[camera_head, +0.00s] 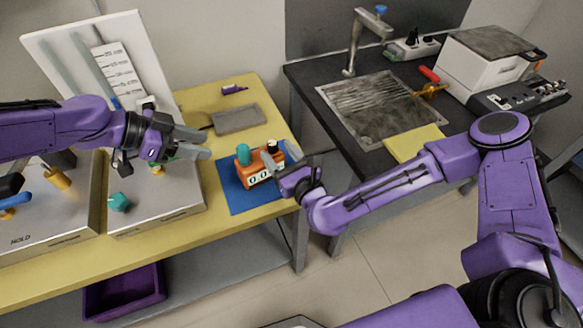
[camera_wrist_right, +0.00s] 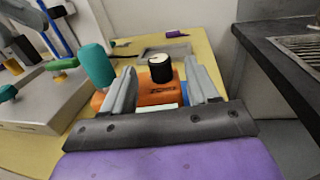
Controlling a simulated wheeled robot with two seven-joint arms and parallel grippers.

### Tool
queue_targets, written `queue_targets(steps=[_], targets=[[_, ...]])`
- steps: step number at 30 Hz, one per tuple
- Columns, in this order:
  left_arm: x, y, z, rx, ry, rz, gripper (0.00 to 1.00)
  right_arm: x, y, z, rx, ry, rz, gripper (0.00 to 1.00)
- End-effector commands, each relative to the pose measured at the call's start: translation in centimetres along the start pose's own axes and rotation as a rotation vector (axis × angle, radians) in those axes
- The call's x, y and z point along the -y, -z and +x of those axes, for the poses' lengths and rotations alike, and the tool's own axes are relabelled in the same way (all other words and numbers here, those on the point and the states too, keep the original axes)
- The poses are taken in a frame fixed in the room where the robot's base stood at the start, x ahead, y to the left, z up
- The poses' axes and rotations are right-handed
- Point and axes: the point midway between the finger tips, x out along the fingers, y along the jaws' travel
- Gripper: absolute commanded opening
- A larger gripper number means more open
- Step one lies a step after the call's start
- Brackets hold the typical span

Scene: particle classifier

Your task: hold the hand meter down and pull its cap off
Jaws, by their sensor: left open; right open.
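The hand meter (camera_head: 262,178) is an orange box with a lit number display, upright on a blue mat (camera_head: 238,199). A teal cylinder (camera_head: 243,153), which looks like its cap, stands on its left part; a black knob with a pale band (camera_head: 272,147) stands on its right part. My right gripper (camera_head: 278,162) is open at the meter's right side. In the right wrist view its fingers (camera_wrist_right: 162,88) straddle the orange body (camera_wrist_right: 158,95) around the knob, and the teal cylinder (camera_wrist_right: 97,64) is outside the left finger. Contact cannot be told. My left gripper (camera_head: 196,143) is open and empty, left of the meter.
A grey tray (camera_head: 238,119) and a small purple item (camera_head: 233,89) lie behind the meter on the yellow table (camera_head: 268,98). Metal boxes (camera_head: 180,200) stand left, under my left arm. A dark bench with a sink (camera_head: 372,108) is across a gap on the right.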

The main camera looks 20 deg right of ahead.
Motion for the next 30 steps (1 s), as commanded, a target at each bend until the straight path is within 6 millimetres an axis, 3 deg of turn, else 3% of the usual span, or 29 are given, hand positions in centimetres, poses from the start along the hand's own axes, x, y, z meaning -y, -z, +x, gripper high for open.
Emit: queue_targets(steps=[4,12,15,18,19,20,22,30], targets=[[0.00,0.01,0.00,0.000,0.000,0.000,0.43,-0.02,0.04,1.28,-0.001,0.000,-0.001,0.59],[0.00,0.01,0.00,0.000,0.000,0.000,0.43,-0.02,0.05,1.47,-0.002,0.000,0.000,0.59],[0.00,0.01,0.00,0.000,0.000,0.000,0.43,-0.02,0.05,1.46,-0.002,0.000,0.000,0.27],[0.00,0.01,0.00,0.000,0.000,0.000,0.43,-0.02,0.05,1.45,-0.002,0.000,0.000,0.00],[0.00,0.01,0.00,0.000,0.000,0.000,0.43,-0.02,0.05,1.45,-0.002,0.000,0.000,0.00],[0.00,0.01,0.00,0.000,0.000,0.000,0.43,-0.02,0.06,1.45,-0.002,0.000,0.000,0.22],[0.00,0.01,0.00,0.000,0.000,0.000,0.43,-0.02,0.06,1.44,-0.002,0.000,-0.001,0.00],[0.00,0.00,0.00,0.000,0.000,0.000,0.43,-0.03,0.07,1.43,-0.002,-0.001,-0.001,0.00]])
